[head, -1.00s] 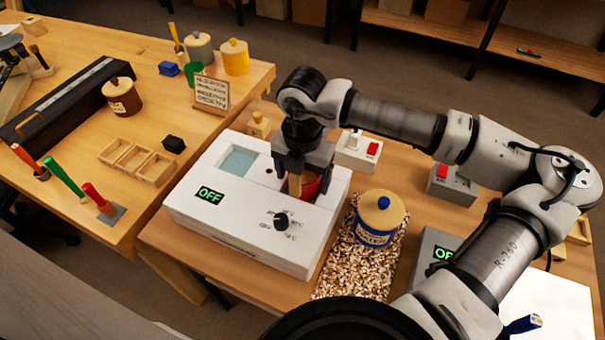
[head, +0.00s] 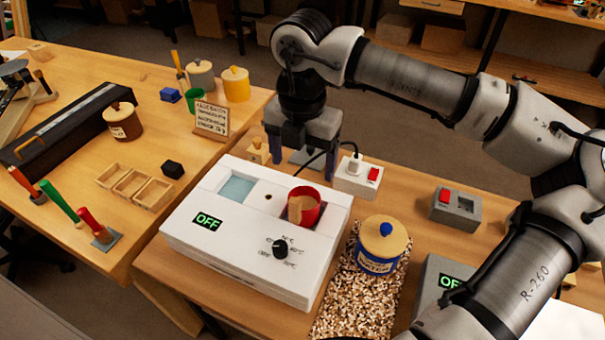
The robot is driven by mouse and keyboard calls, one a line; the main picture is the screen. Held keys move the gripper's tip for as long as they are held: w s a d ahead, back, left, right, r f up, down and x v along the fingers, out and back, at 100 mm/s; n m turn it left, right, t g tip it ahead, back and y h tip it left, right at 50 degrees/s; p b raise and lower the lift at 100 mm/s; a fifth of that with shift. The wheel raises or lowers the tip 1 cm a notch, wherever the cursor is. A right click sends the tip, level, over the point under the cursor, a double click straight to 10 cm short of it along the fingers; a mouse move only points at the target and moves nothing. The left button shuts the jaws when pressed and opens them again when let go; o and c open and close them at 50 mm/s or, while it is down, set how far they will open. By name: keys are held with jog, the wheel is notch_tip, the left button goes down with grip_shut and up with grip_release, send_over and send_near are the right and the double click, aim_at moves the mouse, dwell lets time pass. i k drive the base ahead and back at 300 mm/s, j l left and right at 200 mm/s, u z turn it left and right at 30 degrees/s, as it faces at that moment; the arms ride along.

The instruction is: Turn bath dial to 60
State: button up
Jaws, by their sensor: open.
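The white bath unit (head: 245,264) stands on the near bench. Its black dial (head: 281,248) is on the top face near the front, with temperature marks around it too small to read surely. Its green display (head: 207,221) reads OFF. A red pot (head: 304,206) sits in the round well of the bath, with a wooden stick or brush in it. My gripper (head: 303,160) is open and empty, pointing down above the back of the bath, behind the red pot and apart from it. The dial is in clear view.
A white socket box with a red switch (head: 357,178) stands behind the bath. A blue-banded jar (head: 381,244) stands on the speckled mat (head: 352,304) to the right. A grey box with a red button (head: 455,205) is farther right. Wooden trays (head: 135,187) lie on the left bench.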

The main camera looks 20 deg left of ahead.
aim_at(280, 248)
jog(key=u, duration=0.8)
jog(key=z, duration=0.15)
